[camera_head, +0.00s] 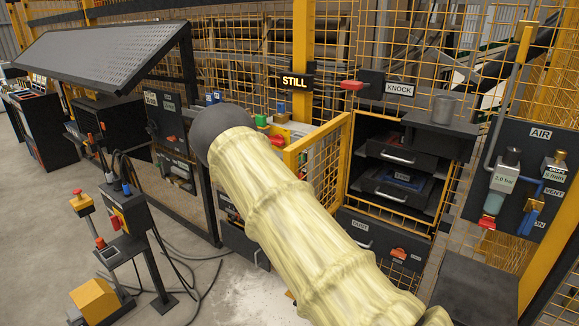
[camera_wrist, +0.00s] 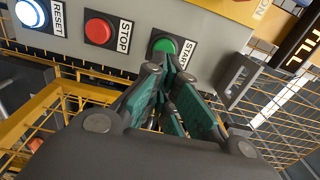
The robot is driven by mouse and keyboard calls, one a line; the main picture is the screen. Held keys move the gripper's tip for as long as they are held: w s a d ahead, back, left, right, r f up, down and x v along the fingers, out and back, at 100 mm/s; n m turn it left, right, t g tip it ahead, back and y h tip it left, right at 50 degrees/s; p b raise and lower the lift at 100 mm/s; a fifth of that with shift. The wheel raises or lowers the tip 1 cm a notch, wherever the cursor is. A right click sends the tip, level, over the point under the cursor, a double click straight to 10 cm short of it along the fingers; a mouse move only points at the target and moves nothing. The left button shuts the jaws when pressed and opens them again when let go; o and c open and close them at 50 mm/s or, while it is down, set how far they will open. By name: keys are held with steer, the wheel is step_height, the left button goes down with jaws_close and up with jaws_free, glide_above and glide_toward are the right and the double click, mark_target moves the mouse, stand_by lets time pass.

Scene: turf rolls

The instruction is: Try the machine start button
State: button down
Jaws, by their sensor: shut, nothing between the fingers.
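In the wrist view the green start button (camera_wrist: 164,45) sits on a grey panel (camera_wrist: 215,40), with a START label (camera_wrist: 188,57) to its right. My gripper (camera_wrist: 171,68) is shut and empty, with its teal-padded fingers together. Its tips overlap the lower right edge of the button in the picture. I cannot tell whether they touch it. In the head view my sleeved arm reaches toward the yellow-framed machine, and my gripper is hidden behind the arm's dark end.
Left of the start button are a red STOP button (camera_wrist: 100,30) and a lit white and blue RESET button (camera_wrist: 30,13). A yellow rail (camera_wrist: 50,105) and mesh lie below the panel. A STILL sign (camera_head: 295,81) hangs on a yellow post.

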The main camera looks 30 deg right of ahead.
steer(key=p+x, duration=0.1)
steer(key=x, duration=0.1)
steer(key=shift+w+d, duration=0.1)
steer(key=shift+d, duration=0.1)
steer(key=shift+d+b, duration=0.1)
steer(key=shift+b, duration=0.2)
